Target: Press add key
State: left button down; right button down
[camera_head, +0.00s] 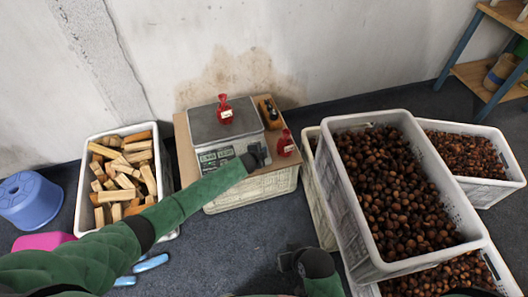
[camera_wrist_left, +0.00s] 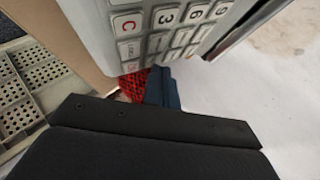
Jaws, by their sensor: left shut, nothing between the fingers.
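The scale (camera_head: 213,158) stands on a board over a white crate, with a metal weighing pan (camera_head: 206,124) and a lit display. A small red bag (camera_head: 225,112) with a white label sits on the pan. My left gripper (camera_head: 259,155) is shut and empty at the right end of the scale's front panel. In the left wrist view its fingertips (camera_wrist_left: 162,84) are close to the keypad (camera_wrist_left: 165,32), where keys C, 3, 6 and 9 show. I cannot tell whether they touch a key, and no add key is readable. My right arm's dark end (camera_head: 310,266) is low in the head view; its fingers cannot be made out.
A second red bag (camera_head: 286,146) stands on the board right of the scale, below a dark object on a wooden block (camera_head: 269,113). A crate of wood blocks (camera_head: 86,183) is left. Crates of chestnuts (camera_head: 345,205) fill the right. A blue stool (camera_head: 30,203) stands far left.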

pick_arm(q)
jog(key=shift+w+f, duration=0.1)
jog(key=shift+f, duration=0.05)
dwell(0.6)
jog(key=shift+s+r+p, duration=0.3)
jog(key=shift+r+p, duration=0.4)
jog(key=shift+r, duration=0.05)
jog(key=r+p, duration=0.1)
jog(key=s+r+p, duration=0.1)
jog(key=r+p, duration=0.2)
jog(key=shift+s+d+r+p, duration=0.2)
jog(key=shift+d+r+p, duration=0.1)
jog(key=shift+r+p, duration=0.1)
jog(key=shift+f, duration=0.1)
dwell(1.5)
